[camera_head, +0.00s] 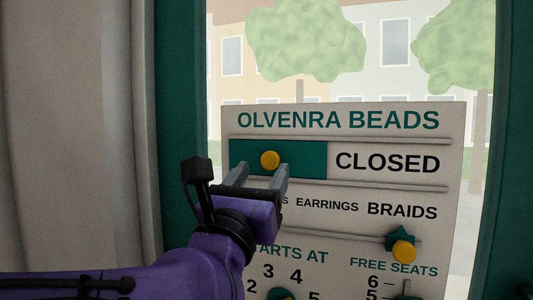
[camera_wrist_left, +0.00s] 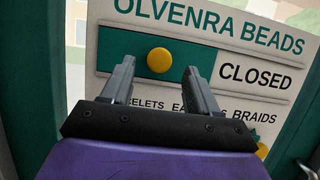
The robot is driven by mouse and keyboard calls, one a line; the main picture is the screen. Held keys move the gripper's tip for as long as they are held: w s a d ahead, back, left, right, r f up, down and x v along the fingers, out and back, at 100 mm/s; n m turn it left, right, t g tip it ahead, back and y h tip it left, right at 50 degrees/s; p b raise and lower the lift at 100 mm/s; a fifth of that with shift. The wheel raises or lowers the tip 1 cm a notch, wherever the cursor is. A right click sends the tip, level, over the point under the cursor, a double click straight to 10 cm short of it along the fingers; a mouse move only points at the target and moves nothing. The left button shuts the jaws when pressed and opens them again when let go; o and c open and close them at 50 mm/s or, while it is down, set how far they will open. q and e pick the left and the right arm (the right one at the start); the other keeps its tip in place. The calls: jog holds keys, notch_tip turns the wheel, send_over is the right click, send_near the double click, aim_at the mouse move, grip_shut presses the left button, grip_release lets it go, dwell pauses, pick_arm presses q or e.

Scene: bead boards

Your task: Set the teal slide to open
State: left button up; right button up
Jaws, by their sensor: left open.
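The teal slide (camera_head: 307,158) sits at the left of its track on the white bead board (camera_head: 452,125). The word CLOSED shows to its right. A round yellow knob (camera_head: 270,160) stands on the slide. In the left wrist view the slide (camera_wrist_left: 116,47) and its knob (camera_wrist_left: 159,60) lie just beyond my fingertips. My left gripper (camera_head: 258,169) is open, its two fingers pointing at the board. In the wrist view the knob appears between the fingertips (camera_wrist_left: 159,66); I cannot tell how far apart they are in depth. My right gripper is not in view.
Lower on the board are a teal pointer with a yellow knob (camera_head: 403,252) and partly hidden dials at the bottom. A teal frame (camera_head: 178,100) and a pale curtain (camera_head: 70,120) stand on the left. A window with trees is behind.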

aim_at(269, 161)
pick_arm(q)
jog(key=p+x, duration=0.1)
jog(key=x, duration=0.1)
jog(key=shift+w+d+r, duration=0.1)
jog(key=shift+w+r, duration=0.15)
jog(key=shift+w+d, duration=0.1)
jog(key=shift+w, duration=0.25)
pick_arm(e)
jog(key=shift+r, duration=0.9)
